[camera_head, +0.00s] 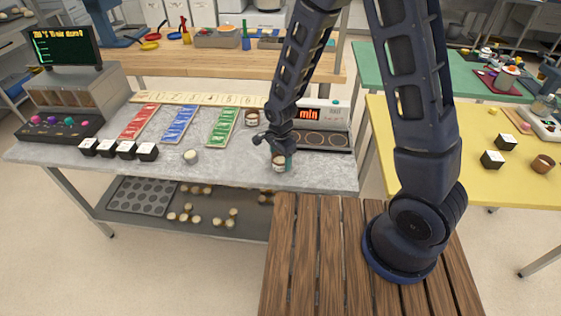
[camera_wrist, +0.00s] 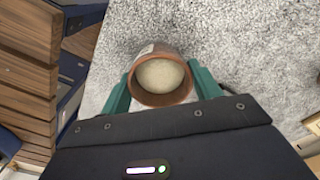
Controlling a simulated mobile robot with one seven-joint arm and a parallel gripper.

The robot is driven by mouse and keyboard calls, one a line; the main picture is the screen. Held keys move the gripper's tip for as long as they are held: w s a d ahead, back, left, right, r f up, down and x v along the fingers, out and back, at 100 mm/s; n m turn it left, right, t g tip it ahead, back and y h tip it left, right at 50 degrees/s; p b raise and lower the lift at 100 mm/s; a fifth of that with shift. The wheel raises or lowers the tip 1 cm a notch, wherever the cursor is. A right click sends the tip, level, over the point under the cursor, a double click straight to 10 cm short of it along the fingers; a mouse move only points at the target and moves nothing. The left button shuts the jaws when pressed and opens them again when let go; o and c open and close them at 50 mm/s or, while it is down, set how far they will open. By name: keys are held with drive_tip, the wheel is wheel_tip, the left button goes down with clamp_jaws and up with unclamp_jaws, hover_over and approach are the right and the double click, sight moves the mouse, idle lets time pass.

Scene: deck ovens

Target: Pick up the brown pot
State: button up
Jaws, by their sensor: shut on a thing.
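In the wrist view a brown pot (camera_wrist: 146,55) with a pale round dough-like ball (camera_wrist: 160,76) in it sits between the two green fingers of my gripper (camera_wrist: 160,92). The fingers are shut on the pot's sides. In the head view the gripper (camera_head: 279,165) is at the front right of the grey counter, with the pot (camera_head: 278,168) partly hidden by it. I cannot tell whether the pot touches the counter. Another brown pot (camera_head: 252,118) stands farther back on the counter, and one brown pot (camera_head: 542,164) is on the yellow table.
The grey counter (camera_head: 225,169) has several black-and-white cubes (camera_head: 126,150), a pale ball in a cup (camera_head: 190,156), coloured strips (camera_head: 180,124) and a device with a red display (camera_head: 310,114). A wooden slatted surface (camera_head: 320,250) lies in front.

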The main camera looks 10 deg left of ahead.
sight(281, 157)
wheel_tip(281, 157, up, 20)
drive_tip(key=w+d+m, duration=0.9)
drive_tip(key=w+d, duration=0.9)
drive_tip(key=w, duration=0.5)
drive_tip(key=w+d+m, duration=0.3)
drive_tip(key=d, duration=0.8)
drive_tip(key=w+d+m, duration=0.3)
drive_tip(key=d, duration=0.9)
drive_tip(key=w+d+m, duration=0.3)
drive_tip(key=d, duration=0.8)
wheel_tip(281, 157, down, 20)
drive_tip(key=shift+r, duration=0.1)
